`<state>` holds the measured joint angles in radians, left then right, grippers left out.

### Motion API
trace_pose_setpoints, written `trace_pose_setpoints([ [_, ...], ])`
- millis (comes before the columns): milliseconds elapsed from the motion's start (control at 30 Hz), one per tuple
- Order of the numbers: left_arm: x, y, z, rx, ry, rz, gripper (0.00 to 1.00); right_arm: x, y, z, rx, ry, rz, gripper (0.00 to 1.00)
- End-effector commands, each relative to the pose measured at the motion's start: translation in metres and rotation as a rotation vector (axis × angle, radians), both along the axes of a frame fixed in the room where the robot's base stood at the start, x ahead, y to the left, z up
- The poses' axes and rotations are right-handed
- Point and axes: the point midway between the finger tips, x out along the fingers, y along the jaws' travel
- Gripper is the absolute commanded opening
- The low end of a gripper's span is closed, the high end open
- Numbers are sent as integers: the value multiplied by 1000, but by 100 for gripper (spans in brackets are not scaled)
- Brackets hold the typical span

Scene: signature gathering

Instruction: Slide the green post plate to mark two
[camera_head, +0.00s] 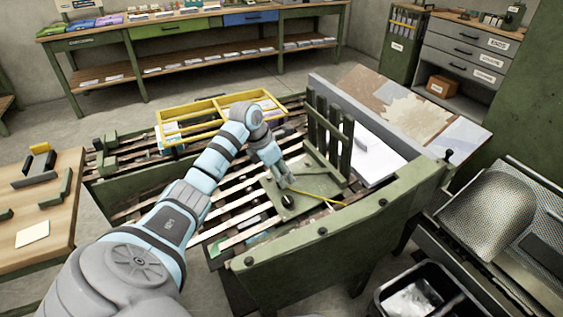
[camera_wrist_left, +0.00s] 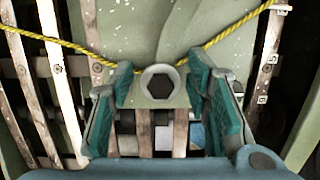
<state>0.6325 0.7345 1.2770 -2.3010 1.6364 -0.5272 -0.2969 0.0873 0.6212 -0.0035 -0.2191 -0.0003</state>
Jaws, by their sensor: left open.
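The green post plate (camera_head: 312,187) lies on the slatted bed of a green frame, with a row of upright green posts (camera_head: 330,135) along its far right side. A dark knob (camera_head: 288,201) sits near its front corner. My left gripper (camera_head: 287,184) is low over the plate beside the knob. In the left wrist view, its open teal-padded fingers (camera_wrist_left: 160,70) stand on either side of a hexagonal fitting (camera_wrist_left: 160,86) on the green plate (camera_wrist_left: 150,30); contact cannot be told. A yellow cord (camera_wrist_left: 85,48) crosses the plate. I cannot make out mark two. My right gripper is not in view.
A yellow divided tray (camera_head: 195,125) sits at the back of the slats (camera_head: 235,190). The frame's thick green front beam (camera_head: 330,235) and a grey rail (camera_head: 375,118) bound the bed. A wooden table (camera_head: 60,205) stands left, a black bin (camera_head: 385,300) front right.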

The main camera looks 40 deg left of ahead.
Motion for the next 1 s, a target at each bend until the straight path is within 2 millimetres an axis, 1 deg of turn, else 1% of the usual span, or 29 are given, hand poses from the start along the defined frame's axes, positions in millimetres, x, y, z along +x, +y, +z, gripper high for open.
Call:
trace_pose_setpoints([
  [67,-4,3,11,4,-3,0,44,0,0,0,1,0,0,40],
  [167,-12,6,35,5,-3,-1,44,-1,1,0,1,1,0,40],
  [300,-26,11,72,6,-4,0,44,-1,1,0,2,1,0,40],
  [400,-34,14,92,3,-2,-2,44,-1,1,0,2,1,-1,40],
  [467,-37,15,100,3,-3,-2,44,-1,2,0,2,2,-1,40],
  [600,-41,15,107,2,0,-1,44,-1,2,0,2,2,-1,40],
  [1000,-40,15,106,1,0,-2,44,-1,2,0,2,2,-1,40],
])
